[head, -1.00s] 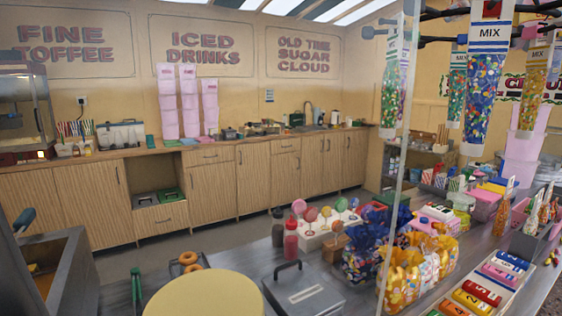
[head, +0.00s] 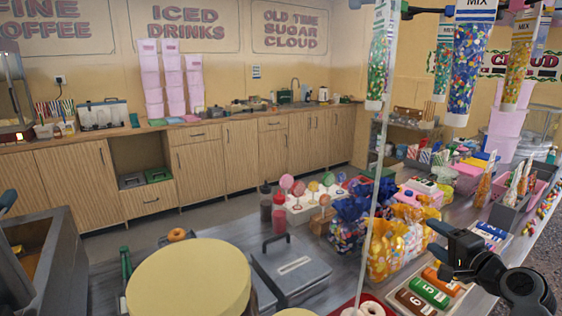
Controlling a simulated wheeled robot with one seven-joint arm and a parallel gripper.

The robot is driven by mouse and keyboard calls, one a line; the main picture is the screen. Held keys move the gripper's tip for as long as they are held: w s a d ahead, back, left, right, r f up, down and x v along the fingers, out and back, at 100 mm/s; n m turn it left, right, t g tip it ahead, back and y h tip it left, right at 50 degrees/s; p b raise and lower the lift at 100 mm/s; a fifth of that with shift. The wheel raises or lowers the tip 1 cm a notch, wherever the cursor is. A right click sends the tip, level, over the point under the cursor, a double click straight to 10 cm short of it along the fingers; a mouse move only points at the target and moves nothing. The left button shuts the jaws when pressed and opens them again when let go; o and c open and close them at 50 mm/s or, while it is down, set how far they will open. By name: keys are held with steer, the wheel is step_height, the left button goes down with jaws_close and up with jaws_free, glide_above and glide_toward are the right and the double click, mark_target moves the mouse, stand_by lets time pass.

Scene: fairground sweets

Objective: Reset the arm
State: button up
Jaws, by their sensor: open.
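My gripper (head: 438,241) shows at the lower right of the head view, at the end of my dark arm. Its jaws point left and are open, with nothing seen between them. It appears in front of the counter (head: 228,230), near the row of numbered coloured packs (head: 428,291) and the clear bags of yellow and orange sweets (head: 388,248). How high it is above them I cannot tell. Most of the arm lies outside the picture.
A grey lidded box (head: 290,268) and a round cream-topped thing (head: 188,282) stand at the front. Lollipops in a white stand (head: 300,212) are behind. Tubes of sweets (head: 465,75) hang at upper right beside a thin upright post (head: 371,200). Open floor lies beyond the counter.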

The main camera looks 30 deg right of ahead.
steer(key=s+a+f+n, duration=0.2)
steer(key=s+a+f, duration=0.2)
steer(key=a, duration=0.4)
steer(key=s+a+f+n+g, duration=0.1)
steer(key=s+a+f, duration=0.3)
steer(key=a, duration=0.4)
steer(key=s+a+f+n, duration=0.4)
steer(key=a, duration=0.4)
steer(key=shift+s+g, duration=0.4)
steer(key=s+a+r+n+y, duration=0.1)
steer(key=s+a+r+n, duration=0.2)
steer(key=s, duration=0.3)
steer(key=s+a+r+n+y, duration=0.2)
steer(key=s+a+r+n, duration=0.2)
steer(key=s+a+n, duration=0.1)
steer(key=s+a+r+n+t+y, duration=0.1)
steer(key=s+a+r+n, duration=0.2)
steer(key=s+a, duration=0.3)
steer(key=shift+s+a+r+n+y+b, duration=0.15)
steer(key=shift+s+n+y+b, duration=0.2)
steer(key=shift+s+n, duration=0.55)
steer(key=shift+s, duration=0.15)
